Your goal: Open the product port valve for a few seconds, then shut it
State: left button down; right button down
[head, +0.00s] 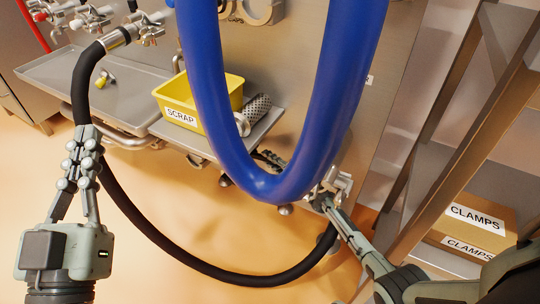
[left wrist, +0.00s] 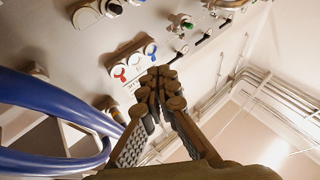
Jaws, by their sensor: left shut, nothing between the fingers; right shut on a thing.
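A metal valve fitting (head: 342,182) sits low on the steel panel, beside the bottom of the blue hose. My right gripper (head: 324,201) reaches it from the lower right and is shut on part of it, apparently its handle; the fingers and the blue hose hide the exact grip and the handle's angle. A black hose (head: 220,274) hangs in a loop from an upper-left fitting (head: 118,38) to just below that valve. My left gripper (head: 84,137) is shut and empty, pointing up in front of the black hose. Its closed fingers also show in the left wrist view (left wrist: 160,82).
A thick blue hose (head: 267,186) hangs across the middle. A yellow SCRAP bin (head: 170,102) and a perforated metal cylinder (head: 254,114) rest on a steel shelf. A CLAMPS box (head: 474,222) stands on a rack at right. The lower-left floor is clear.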

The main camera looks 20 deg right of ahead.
jog(key=shift+w+r+g+p, duration=0.1)
jog(key=shift+r+g+p, duration=0.3)
jog(key=shift+p, duration=0.6)
pick_arm(q)
notch_tip(320, 180, down, 9)
jog(key=w+a+g+y, duration=0.1)
jog(key=g+y, duration=0.1)
jog(key=g, duration=0.3)
jog(key=shift+a, duration=0.3)
pick_arm(e)
jog(key=c, duration=1.4)
grip_release()
jog(key=shift+c, duration=0.2)
jog(key=shift+o, duration=0.2)
jog(key=shift+f, duration=0.1)
